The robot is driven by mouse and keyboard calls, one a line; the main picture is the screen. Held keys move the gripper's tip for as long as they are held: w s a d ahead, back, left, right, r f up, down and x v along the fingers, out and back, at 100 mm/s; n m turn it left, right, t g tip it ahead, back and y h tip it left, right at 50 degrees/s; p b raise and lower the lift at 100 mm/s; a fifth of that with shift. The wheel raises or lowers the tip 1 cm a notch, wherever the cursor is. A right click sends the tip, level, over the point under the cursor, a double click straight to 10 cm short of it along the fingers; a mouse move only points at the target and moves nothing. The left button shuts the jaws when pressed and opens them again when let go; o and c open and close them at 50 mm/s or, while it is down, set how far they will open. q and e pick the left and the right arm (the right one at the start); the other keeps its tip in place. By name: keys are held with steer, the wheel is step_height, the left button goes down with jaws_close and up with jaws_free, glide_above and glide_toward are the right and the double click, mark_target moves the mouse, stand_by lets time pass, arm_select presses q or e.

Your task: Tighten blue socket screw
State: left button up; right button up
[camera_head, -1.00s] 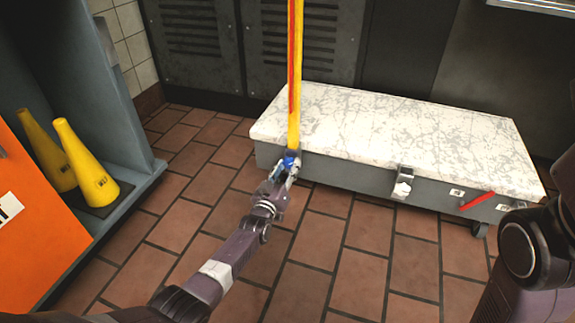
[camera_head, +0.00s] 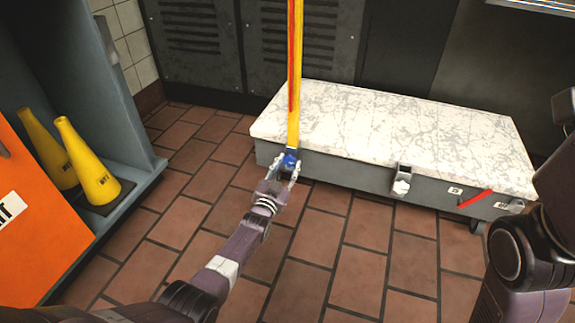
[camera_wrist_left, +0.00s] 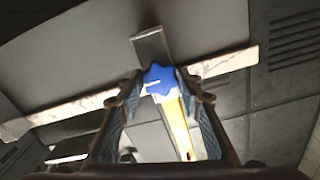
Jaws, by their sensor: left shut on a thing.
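The blue socket screw (camera_head: 290,161) is at the foot of an upright yellow and red pole, at the left front corner of the chest. In the left wrist view it is a blue star-shaped knob (camera_wrist_left: 160,79) with a white mark. My left gripper (camera_head: 285,168) is at the knob, with a finger on either side, shut on it. The fingers hide part of its sides in the head view. The yellow pole (camera_head: 294,80) stands in a grey socket just behind the knob. My right arm shows at the right edge; its gripper is out of view.
The grey chest (camera_head: 345,172) with its pale marbled lid is just behind and right of my left gripper. A red handle (camera_head: 475,198) is on its front. Yellow cones (camera_head: 86,165) stand in an open cabinet at left. The tiled floor in front is clear.

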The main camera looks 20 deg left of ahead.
arm_select(q)
steer(key=shift+f, duration=0.1)
stand_by(0.4)
steer(key=o, duration=1.2)
steer(key=shift+c, duration=0.2)
steer(key=s, duration=1.2)
steer(key=shift+a, duration=0.2)
